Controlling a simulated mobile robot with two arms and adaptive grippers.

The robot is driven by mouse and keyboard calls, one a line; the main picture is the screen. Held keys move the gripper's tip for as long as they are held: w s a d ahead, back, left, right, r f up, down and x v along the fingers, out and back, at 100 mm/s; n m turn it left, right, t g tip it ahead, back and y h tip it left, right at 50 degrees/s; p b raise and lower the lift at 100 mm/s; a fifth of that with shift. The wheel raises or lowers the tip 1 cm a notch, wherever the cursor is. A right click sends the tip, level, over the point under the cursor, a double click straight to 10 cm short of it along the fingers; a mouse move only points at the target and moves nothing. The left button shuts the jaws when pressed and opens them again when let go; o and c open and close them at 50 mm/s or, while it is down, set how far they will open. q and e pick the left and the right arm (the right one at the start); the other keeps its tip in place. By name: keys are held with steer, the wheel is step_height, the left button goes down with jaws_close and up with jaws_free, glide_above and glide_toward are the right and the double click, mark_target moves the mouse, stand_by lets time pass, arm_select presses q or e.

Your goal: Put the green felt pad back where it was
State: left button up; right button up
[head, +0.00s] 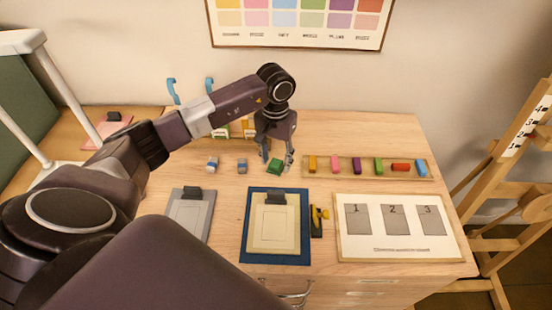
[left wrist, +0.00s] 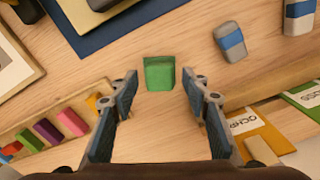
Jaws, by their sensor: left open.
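The green felt pad (head: 275,166) looks like a small green block lying on the bare wood table, left of the stick tray. In the left wrist view the green pad (left wrist: 160,73) lies just beyond the fingertips, roughly centred between them. My left gripper (head: 278,158) points down right at the pad, its fingers apart and empty; its open fingers also show in the left wrist view (left wrist: 160,88). I cannot tell whether a finger touches the pad. My right gripper is not in view.
A wooden tray (head: 367,168) of coloured sticks, one green, lies to the right. Two blue-banded grey blocks (head: 213,163) (head: 242,165) lie to the left. In front are a blue mat (head: 247,247), a grey clipboard (head: 207,227) and a numbered card (head: 400,249). Labelled packets (left wrist: 262,130) stand behind.

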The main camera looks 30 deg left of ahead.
mark_target(276, 162)
arm_select(q)
step_height(276, 162, up, 12)
steer(key=b, duration=0.3)
steer(key=shift+b, duration=0.35)
steer(key=shift+r, duration=0.1)
